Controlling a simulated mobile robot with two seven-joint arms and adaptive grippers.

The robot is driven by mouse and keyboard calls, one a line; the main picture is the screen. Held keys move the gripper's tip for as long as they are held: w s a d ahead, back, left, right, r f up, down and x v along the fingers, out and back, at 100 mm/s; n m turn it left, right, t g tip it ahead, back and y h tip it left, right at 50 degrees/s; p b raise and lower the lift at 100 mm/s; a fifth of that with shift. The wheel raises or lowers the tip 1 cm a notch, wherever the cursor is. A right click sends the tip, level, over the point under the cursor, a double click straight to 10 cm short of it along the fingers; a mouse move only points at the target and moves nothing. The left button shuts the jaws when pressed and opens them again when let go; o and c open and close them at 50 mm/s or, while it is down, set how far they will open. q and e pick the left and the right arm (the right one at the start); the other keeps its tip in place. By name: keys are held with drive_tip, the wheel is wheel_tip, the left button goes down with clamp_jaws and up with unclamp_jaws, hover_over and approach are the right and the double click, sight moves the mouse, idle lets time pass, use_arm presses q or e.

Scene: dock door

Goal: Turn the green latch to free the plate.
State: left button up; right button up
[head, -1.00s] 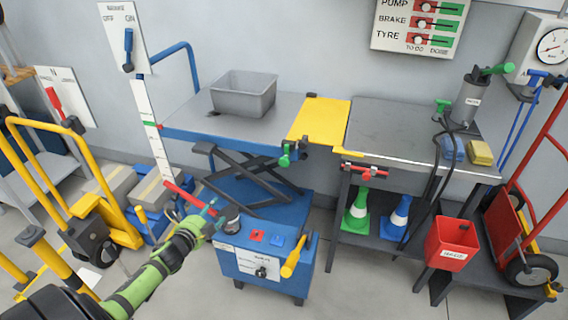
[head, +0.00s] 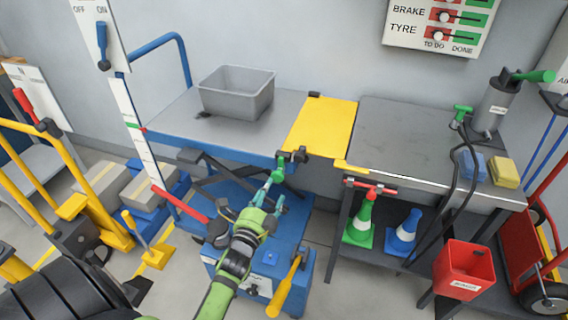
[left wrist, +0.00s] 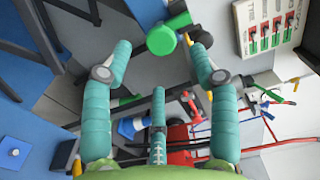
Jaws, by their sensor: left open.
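The green latch (head: 278,175) is on the front edge of the lift table, below the left end of the yellow plate (head: 325,126). The plate lies flat, bridging the lift table and the grey bench. My left gripper (head: 269,192) is just in front of the latch and partly covers it. In the left wrist view the latch's round green end (left wrist: 161,40) lies between the spread teal fingertips of my left gripper (left wrist: 160,47). The fingers are open, with a gap visible on each side of it. My right gripper is not in view.
A grey bin (head: 237,94) stands on the lift table (head: 172,112). A red-handled part (head: 369,187) sticks out at the front edge of the bench (head: 405,130). A yellow lever (head: 287,288) rises beside my left arm.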

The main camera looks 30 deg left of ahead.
sight(277, 178)
use_arm(q)
drive_tip(key=x, duration=0.6)
drive_tip(key=shift+w, duration=0.6)
drive_tip(key=c, duration=1.2)
drive_tip(key=shift+o, duration=0.2)
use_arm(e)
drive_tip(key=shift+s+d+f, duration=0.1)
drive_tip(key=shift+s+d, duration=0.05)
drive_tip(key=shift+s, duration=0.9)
